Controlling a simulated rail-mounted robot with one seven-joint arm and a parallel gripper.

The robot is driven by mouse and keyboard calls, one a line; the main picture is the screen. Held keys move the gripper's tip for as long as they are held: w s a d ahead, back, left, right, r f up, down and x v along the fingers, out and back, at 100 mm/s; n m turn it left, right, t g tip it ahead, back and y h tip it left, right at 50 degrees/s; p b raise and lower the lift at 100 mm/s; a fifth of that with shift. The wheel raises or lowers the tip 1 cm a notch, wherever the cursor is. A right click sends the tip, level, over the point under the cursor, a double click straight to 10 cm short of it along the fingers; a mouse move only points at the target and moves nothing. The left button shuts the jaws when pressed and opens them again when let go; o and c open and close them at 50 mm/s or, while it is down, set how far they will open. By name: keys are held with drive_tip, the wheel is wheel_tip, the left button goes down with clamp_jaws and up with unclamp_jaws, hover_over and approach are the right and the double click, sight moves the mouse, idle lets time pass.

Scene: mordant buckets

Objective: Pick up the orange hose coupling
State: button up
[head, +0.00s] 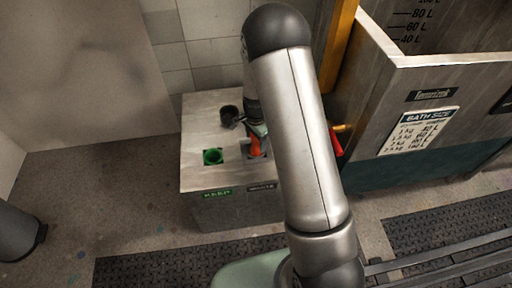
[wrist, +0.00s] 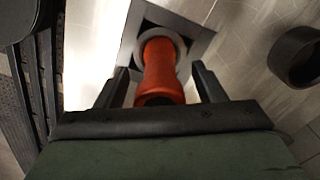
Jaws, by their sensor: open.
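The orange hose coupling (wrist: 162,72) stands in a round grey-rimmed socket with a dark square surround in the top of a grey block. In the wrist view it lies between the two dark fingers of my gripper (wrist: 158,85), which are open with a gap on each side. In the head view the coupling (head: 255,145) shows beside my arm, which hides part of it and most of my gripper. I cannot tell whether a finger touches it.
The grey block (head: 205,120) also has a green-ringed hole (head: 212,156) and a dark cup-like ring (head: 229,115), also in the wrist view (wrist: 296,56). A large labelled bath tank (head: 375,115) stands close on the right. Dark slatted mats (head: 150,268) lie on the floor.

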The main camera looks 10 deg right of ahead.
drive_tip(key=c, duration=1.2)
drive_tip(key=shift+c, duration=0.2)
